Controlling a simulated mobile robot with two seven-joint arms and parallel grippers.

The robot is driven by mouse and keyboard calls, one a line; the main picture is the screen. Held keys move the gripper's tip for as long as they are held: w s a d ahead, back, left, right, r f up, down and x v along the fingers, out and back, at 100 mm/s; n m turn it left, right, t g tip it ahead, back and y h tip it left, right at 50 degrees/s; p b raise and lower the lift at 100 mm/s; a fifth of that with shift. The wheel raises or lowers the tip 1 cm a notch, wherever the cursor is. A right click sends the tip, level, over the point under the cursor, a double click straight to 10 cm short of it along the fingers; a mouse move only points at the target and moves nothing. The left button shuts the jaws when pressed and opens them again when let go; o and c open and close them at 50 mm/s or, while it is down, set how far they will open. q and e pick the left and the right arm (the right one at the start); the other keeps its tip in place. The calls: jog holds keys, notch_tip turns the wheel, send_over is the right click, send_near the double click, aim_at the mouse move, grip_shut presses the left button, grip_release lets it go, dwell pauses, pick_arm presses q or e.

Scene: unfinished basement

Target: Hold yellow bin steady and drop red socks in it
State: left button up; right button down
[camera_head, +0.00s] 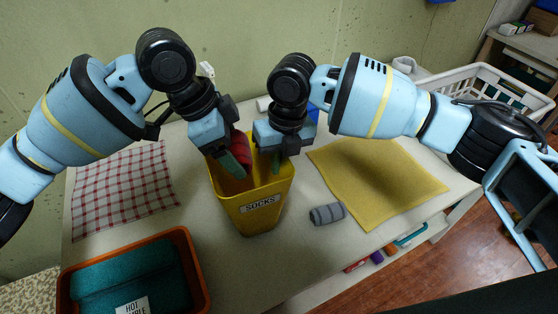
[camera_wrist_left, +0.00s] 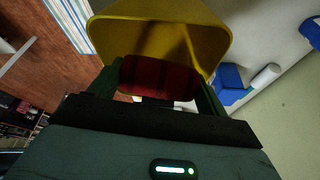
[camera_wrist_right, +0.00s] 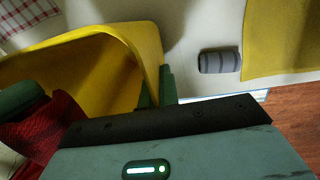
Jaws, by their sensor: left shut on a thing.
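The yellow bin (camera_head: 232,212), with a "SOCKS" label, stands upright on the table. My left gripper (camera_head: 238,163) is shut on the rolled red socks (camera_head: 241,147) and holds them at the bin's mouth. In the left wrist view the red socks (camera_wrist_left: 158,77) lie between the fingers, in front of the yellow bin (camera_wrist_left: 140,36). My right gripper (camera_head: 276,163) is at the bin's right rim. In the right wrist view its fingers (camera_wrist_right: 157,88) are close together on either side of the bin wall (camera_wrist_right: 150,50), shut on it.
A grey sock roll (camera_head: 327,214) lies right of the bin, beside a yellow cloth (camera_head: 385,185). A red checked cloth (camera_head: 120,190) lies at left. An orange tray (camera_head: 190,255) with teal cloth is at front left. A white basket (camera_head: 495,85) is at back right.

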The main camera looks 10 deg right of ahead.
pick_arm(q)
jog(key=o, duration=1)
jog(key=shift+r, duration=0.1)
jog(key=v, duration=1.2)
pick_arm(e)
jog(key=c, duration=1.6)
grip_release()
jog(key=r, duration=0.4)
jog(key=d+r, duration=0.1)
jog(key=r, duration=0.7)
jog(key=shift+w+d, duration=0.15)
jog(key=shift+d, duration=0.1)
pick_arm(q)
jog(key=shift+s, duration=0.15)
pick_arm(e)
jog(key=shift+d+f, duration=0.1)
